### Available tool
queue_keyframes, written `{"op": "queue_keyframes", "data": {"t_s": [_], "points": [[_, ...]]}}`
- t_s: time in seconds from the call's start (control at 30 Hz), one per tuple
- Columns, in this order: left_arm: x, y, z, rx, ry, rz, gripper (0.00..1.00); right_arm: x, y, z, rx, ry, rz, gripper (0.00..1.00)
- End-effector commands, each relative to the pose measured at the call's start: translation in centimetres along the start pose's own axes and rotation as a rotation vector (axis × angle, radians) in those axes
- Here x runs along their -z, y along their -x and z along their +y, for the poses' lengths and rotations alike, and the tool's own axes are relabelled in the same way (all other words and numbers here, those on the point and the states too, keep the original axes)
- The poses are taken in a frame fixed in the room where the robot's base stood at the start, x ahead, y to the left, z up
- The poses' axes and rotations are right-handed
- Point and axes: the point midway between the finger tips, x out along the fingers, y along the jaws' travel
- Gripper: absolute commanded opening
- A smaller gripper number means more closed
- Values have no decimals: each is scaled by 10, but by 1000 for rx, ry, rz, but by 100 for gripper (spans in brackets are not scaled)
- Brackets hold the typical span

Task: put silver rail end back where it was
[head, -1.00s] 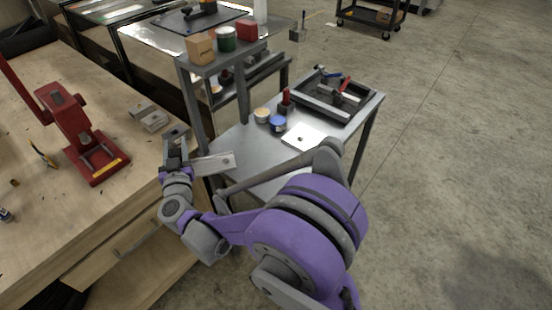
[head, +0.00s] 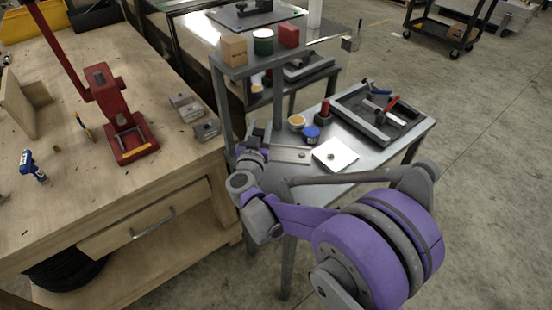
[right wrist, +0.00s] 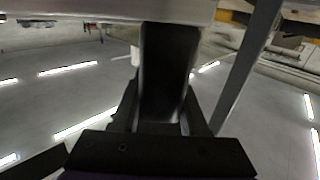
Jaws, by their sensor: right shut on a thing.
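The silver rail end (head: 290,154) is a flat, pale metal strip with a small round mark near its right end. In the head view it reaches right from my right gripper (head: 257,138), beside the grey cart. My right gripper is shut on it, and my wrist partly hides the held end. In the right wrist view the jaws (right wrist: 165,112) show with a dark, blurred piece between them. A pale bar crosses the top of that view; I cannot tell whether it is the rail end. My left gripper is not in view.
The cart's lower top (head: 385,160) carries a white plate (head: 335,154), small pots and a tray (head: 382,115) of tools. Its raised shelf (head: 225,62) holds a box and cans. The workbench (head: 75,205) at left holds a red press (head: 125,145) and metal blocks (head: 190,113).

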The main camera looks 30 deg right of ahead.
Motion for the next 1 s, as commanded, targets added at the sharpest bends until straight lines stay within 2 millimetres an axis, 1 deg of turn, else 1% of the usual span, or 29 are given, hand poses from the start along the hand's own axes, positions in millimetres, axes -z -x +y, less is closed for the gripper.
{"op": "queue_keyframes", "data": {"t_s": [0.03, 0.1, 0.27, 0.5, 0.6, 0.83, 1.0], "points": [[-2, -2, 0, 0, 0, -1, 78, -11, 0, 0, 0, 1, 0, 0], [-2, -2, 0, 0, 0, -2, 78, -22, 0, 0, 0, 1, 0, 0], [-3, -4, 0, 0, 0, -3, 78, -37, 0, 0, 0, 1, 0, 0], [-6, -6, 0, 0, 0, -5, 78, -70, 0, 0, 0, 1, 0, 0], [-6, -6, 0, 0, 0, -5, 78, -76, 0, 0, 0, 1, 1, 0], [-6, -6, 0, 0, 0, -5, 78, -75, 0, 0, 0, 1, 1, 0], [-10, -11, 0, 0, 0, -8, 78, -80, 0, 0, 0, 2, 0, 0]]}}
